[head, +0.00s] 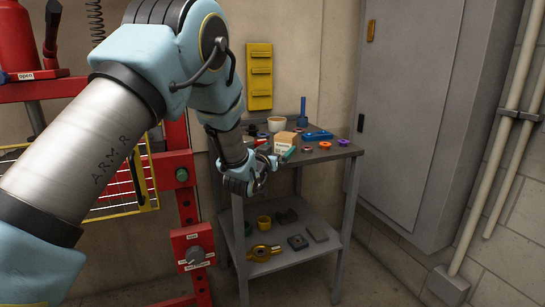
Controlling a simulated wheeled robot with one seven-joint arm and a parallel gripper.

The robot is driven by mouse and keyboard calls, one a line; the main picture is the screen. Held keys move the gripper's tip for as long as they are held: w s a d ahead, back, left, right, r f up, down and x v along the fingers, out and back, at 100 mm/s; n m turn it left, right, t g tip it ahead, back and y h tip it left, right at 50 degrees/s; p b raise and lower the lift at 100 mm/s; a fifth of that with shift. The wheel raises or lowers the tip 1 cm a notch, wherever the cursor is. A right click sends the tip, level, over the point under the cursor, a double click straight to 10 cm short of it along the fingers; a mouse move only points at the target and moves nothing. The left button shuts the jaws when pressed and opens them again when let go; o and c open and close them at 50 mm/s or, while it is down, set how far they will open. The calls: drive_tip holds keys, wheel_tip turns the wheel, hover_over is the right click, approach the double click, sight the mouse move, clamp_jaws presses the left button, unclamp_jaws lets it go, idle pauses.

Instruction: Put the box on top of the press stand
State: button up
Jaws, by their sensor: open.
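A small cream and tan box (284,142) stands on the top of a grey metal work table, near its front left part. My gripper (268,164) is open at the table's left front edge, just in front of and left of the box. It looks apart from the box, and the arm hides part of the table's left side. A red metal frame (182,165), which looks like the press stand, stands at the left. My arm covers much of it.
The grey table (335,152) also bears a green item (289,154), a blue tool (318,136), a white cup (277,124) and coloured rings. Its lower shelf (275,238) holds several parts. A tall grey cabinet (405,110) stands at the right. A yellow rack (259,77) hangs behind.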

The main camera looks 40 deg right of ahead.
drive_tip(key=shift+v, duration=2.25)
drive_tip(key=shift+w, duration=0.1)
